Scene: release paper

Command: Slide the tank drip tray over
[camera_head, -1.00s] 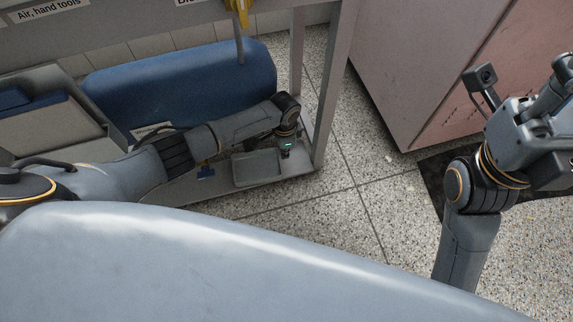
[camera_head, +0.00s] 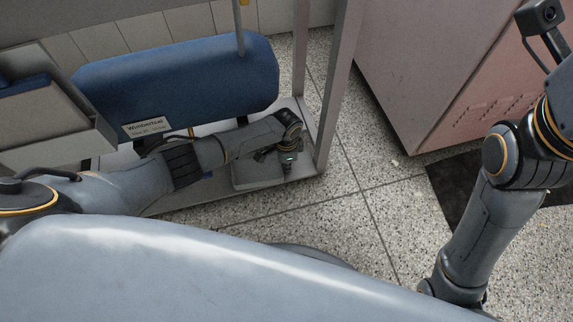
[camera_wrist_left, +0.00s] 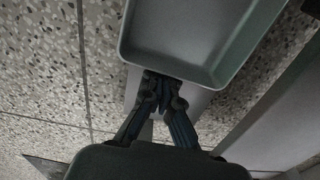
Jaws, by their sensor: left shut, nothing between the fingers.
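The drip tray (camera_head: 256,180) is a shallow grey-green tray on the low shelf under the blue tank (camera_head: 185,82). My left forearm hides part of it in the head view. My left gripper (camera_head: 288,168) points down at the tray's right end. In the left wrist view the tray (camera_wrist_left: 185,40) fills the top middle, with its rim and empty inside showing. There my left gripper (camera_wrist_left: 160,82) is shut and empty, its fingertips right at the tray's near edge; I cannot tell whether they touch it. My right gripper is out of frame; only its arm shows.
A metal frame post (camera_head: 335,95) stands just right of the tray. A grey bin (camera_head: 60,115) is at the left. A pink cabinet (camera_head: 430,70) stands at the right, beside a dark mat (camera_head: 455,185). Speckled floor (camera_head: 345,215) is open in front of the shelf.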

